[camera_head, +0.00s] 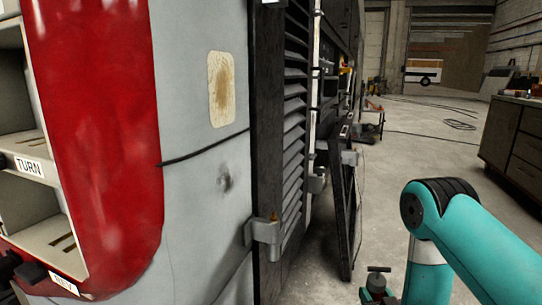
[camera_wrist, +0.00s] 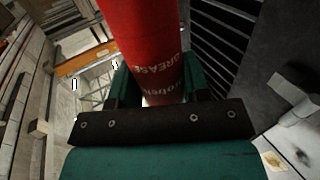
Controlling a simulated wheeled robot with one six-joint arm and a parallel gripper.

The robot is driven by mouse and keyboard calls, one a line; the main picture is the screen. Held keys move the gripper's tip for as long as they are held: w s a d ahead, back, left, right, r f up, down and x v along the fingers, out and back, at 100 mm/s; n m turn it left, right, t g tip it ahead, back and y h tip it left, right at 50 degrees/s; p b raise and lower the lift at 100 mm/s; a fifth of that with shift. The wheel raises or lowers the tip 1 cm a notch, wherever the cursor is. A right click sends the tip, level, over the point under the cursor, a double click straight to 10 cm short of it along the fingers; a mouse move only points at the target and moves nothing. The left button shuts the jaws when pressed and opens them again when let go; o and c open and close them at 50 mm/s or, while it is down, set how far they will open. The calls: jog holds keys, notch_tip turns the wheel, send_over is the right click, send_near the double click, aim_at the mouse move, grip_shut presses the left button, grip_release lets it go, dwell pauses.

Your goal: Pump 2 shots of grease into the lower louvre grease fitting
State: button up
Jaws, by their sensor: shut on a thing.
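A red cylinder lettered GREASE (camera_wrist: 145,45), the grease gun, fills the upper middle of the wrist view. My gripper (camera_wrist: 158,84) is shut on it, with a teal finger on either side. The gun's ends and nozzle are hidden or out of frame. In the head view, the slatted louvre panel (camera_head: 293,110) stands on the coach's side. A grey hinge bracket (camera_head: 263,231) is at its lower left, with a small orange-brown fitting (camera_head: 274,217) on top. The louvre slats (camera_wrist: 217,45) and a grey bracket (camera_wrist: 290,95) also show in the wrist view. No contact between gun and fitting is visible.
A dark open panel (camera_head: 346,215) stands out from the coach behind the louvre. The grey and red coach body (camera_head: 205,165) fills the left. A workbench (camera_head: 515,140) stands at the right. The concrete floor (camera_head: 425,130) between them is mostly clear, with cables lying farther back.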

jog(key=a+r+n+g+y+p, duration=0.1)
jog(key=a+r+y+p, duration=0.1)
jog(key=a+r+p, duration=0.6)
jog(key=a+r+n+g+y+p, duration=0.1)
jog(key=a+r+p, duration=0.7)
jog(key=r+p, duration=0.8)
jog(key=a+r+n+y+p, duration=0.3)
jog(key=a+r+p, duration=0.5)
jog(key=r, duration=1.4)
jog(key=shift+s+a+g+y+p, duration=0.15)
jog(key=shift+g+y+p, duration=0.5)
jog(key=shift+p, duration=1.4)
jog(key=shift+y, duration=0.35)
jog(key=shift+f+b, duration=1.3)
jog(key=shift+f, duration=1.05)
jog(key=shift+f+t+b, duration=0.25)
jog(key=shift+f+b, duration=0.5)
jog(key=shift+b, duration=0.1)
jog(key=shift+s+f+b, duration=0.15)
jog(key=shift+f+b, duration=0.95)
jog(key=shift+b, duration=0.3)
jog(key=shift+r, duration=0.3)
jog(key=shift+r+p, duration=0.45)
jog(key=shift+r, duration=0.2)
